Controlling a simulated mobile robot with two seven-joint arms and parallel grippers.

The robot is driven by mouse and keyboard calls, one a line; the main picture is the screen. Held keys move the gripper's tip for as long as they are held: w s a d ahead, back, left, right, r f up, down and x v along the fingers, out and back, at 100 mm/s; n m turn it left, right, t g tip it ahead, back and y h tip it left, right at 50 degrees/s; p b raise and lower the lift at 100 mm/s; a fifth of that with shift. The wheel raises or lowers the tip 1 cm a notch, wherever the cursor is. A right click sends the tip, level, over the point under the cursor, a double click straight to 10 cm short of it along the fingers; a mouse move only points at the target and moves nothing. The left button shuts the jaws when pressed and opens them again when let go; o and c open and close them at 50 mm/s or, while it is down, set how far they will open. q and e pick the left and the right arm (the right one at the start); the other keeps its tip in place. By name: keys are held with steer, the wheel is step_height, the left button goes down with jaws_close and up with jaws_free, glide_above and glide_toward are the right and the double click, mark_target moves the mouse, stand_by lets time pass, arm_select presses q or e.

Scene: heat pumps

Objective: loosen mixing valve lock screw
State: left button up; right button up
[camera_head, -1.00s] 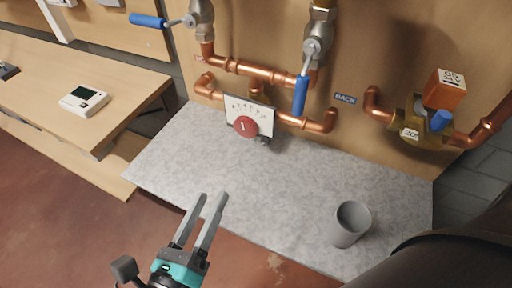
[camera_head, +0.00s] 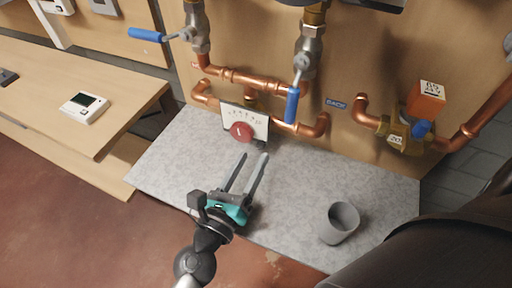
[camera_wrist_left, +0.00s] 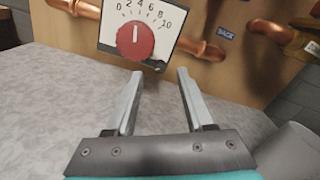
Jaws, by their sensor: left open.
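The mixing valve has a white scale plate (camera_head: 254,118) with numbers and a red round knob (camera_head: 241,132) on its front, set among the copper pipes. In the left wrist view, the red knob (camera_wrist_left: 136,40) and the scale plate (camera_wrist_left: 165,14) are ahead of the fingers, at the top. The lock screw cannot be made out clearly. My left gripper (camera_head: 254,158) is open and empty, over the grey slab just in front of the knob and apart from it. It also shows in the left wrist view (camera_wrist_left: 160,75). My right gripper is not in view.
A grey cup (camera_head: 339,222) stands on the grey slab (camera_head: 165,165) at the right. Blue-handled valves (camera_head: 291,104) and copper pipes (camera_head: 235,75) surround the mixing valve. An orange actuator (camera_head: 425,98) is at the right. The left part of the slab is clear.

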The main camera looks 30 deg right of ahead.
mark_target(259, 147)
arm_select(q)
steer(key=shift+x, duration=1.65)
jaws_close()
